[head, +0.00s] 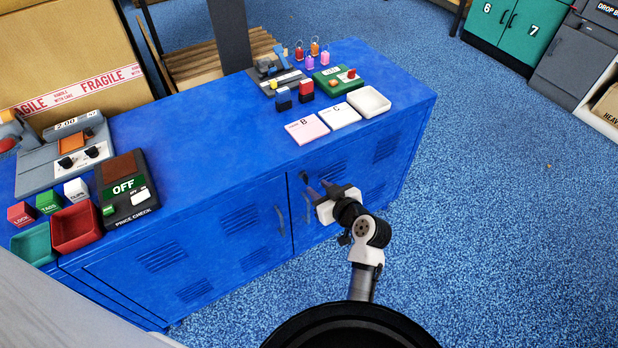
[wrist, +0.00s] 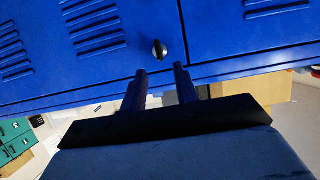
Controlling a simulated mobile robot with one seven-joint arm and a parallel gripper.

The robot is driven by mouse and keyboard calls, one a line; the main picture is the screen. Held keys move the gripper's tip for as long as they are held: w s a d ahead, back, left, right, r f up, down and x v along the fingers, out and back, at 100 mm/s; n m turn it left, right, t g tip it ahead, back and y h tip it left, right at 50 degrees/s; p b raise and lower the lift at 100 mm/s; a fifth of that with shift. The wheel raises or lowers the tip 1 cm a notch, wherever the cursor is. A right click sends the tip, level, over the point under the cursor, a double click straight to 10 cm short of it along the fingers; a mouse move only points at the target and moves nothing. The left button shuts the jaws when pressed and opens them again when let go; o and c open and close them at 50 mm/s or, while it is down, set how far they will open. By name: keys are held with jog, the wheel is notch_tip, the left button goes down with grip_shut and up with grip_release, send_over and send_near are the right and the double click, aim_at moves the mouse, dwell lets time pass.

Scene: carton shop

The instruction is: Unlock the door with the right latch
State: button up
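A long blue cabinet (head: 230,190) has two doors meeting near its middle. The right door (head: 350,180) has vent slots and an upright handle. A small round black-and-silver latch (wrist: 159,50) shows on a door near the seam in the wrist view; its silver bar looks roughly upright there. My gripper (head: 318,188) is at the upper left of the right door in the head view. In the wrist view my gripper (wrist: 160,78) has two dark fingers apart with nothing between them. The latch lies just beyond the fingertips, not visibly touched.
The cabinet top carries a grey scale (head: 65,155), a price-check box (head: 126,190), a red tray (head: 76,228), cards (head: 307,129) and a white tray (head: 369,101). A tall carton (head: 70,55) stands behind. Blue floor (head: 490,220) right of the cabinet is clear.

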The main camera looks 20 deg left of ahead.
aim_at(308, 179)
jog(key=x, duration=0.6)
jog(key=shift+w+a+p, duration=0.1)
jog(key=shift+p, duration=0.25)
grip_shut()
